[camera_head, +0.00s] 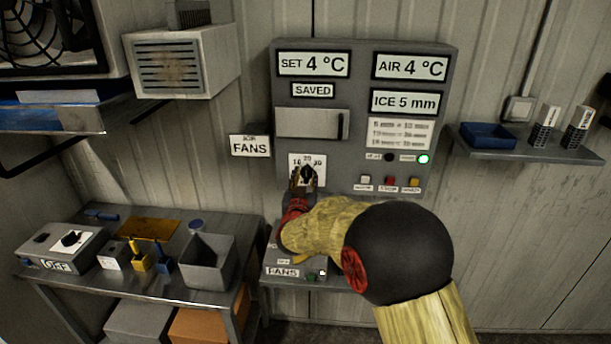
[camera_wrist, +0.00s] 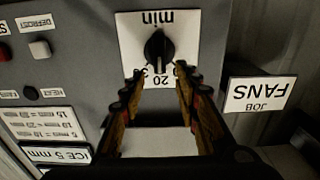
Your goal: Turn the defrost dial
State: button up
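The defrost dial (camera_head: 307,172) is a black knob on a white scale plate, low on the left of the grey control panel (camera_head: 359,185). In the wrist view, which is upside down, the dial (camera_wrist: 158,48) shows its pointer seemingly toward the 20 mark. My gripper (camera_head: 303,184) is just in front of and below the dial in the head view. In the wrist view my gripper (camera_wrist: 160,72) has its two fingers apart, one on each side of the knob's lower end in the picture. I cannot tell whether they touch it.
The panel displays read SET 4 °C, SAVED, AIR 4 °C (camera_head: 410,67) and ICE 5 mm (camera_head: 404,102). A green lamp (camera_head: 424,159) is lit. A JOB FANS sign (camera_head: 250,145) hangs left of the dial. A metal bench (camera_head: 200,295) stands at lower left.

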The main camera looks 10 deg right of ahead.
aim_at(307, 174)
jog(key=shift+x, duration=1.25)
jog(key=shift+c, duration=1)
grip_shut()
